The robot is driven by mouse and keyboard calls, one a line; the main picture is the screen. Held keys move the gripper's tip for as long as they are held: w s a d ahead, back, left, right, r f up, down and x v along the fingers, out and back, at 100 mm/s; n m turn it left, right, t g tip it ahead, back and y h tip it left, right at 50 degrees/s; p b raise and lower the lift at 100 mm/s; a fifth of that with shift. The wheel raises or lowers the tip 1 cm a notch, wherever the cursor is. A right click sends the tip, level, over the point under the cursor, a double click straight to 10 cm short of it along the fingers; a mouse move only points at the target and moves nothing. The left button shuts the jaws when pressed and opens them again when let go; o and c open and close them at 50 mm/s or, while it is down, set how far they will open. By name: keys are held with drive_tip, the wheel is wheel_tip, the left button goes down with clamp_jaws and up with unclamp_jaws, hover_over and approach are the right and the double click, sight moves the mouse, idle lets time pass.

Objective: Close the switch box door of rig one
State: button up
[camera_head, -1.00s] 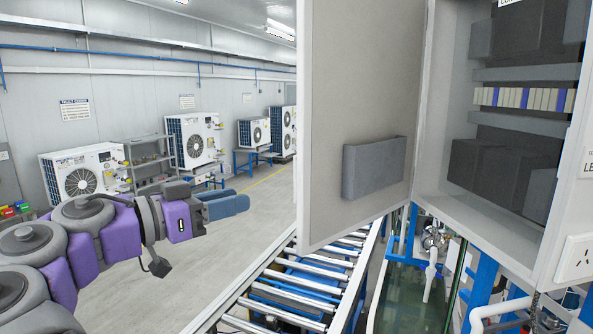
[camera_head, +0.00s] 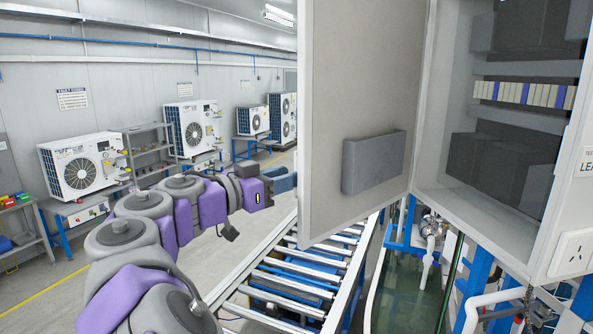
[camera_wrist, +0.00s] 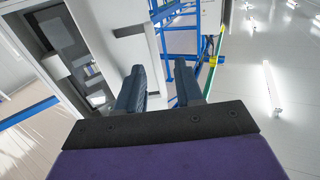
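The switch box (camera_head: 433,100) stands at the right in the head view, its inside exposed. Its grey door (camera_head: 350,80) is swung wide open to the left, with a grey pocket (camera_head: 374,163) low on its inner face. My gripper (camera_head: 285,181) is at the door's free left edge, in its lower half; its fingertips end at that edge in the picture, and I cannot tell whether they touch it or pass behind it. In the wrist view, the two blue-grey fingers of my gripper (camera_wrist: 160,88) are apart with nothing between them. The box (camera_wrist: 65,45) shows at upper left there.
A roller conveyor (camera_head: 290,270) runs below the door. Blue framing and pipes with a white valve (camera_head: 432,232) are under the box. Outdoor fan units (camera_head: 82,170) on benches and a shelf line the far wall. Open floor lies left of the conveyor.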

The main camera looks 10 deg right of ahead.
drive_tip(key=shift+x, duration=1.85)
drive_tip(key=shift+s+d, duration=0.1)
drive_tip(key=shift+c, duration=0.4)
drive_tip(key=shift+a, duration=0.2)
clamp_jaws()
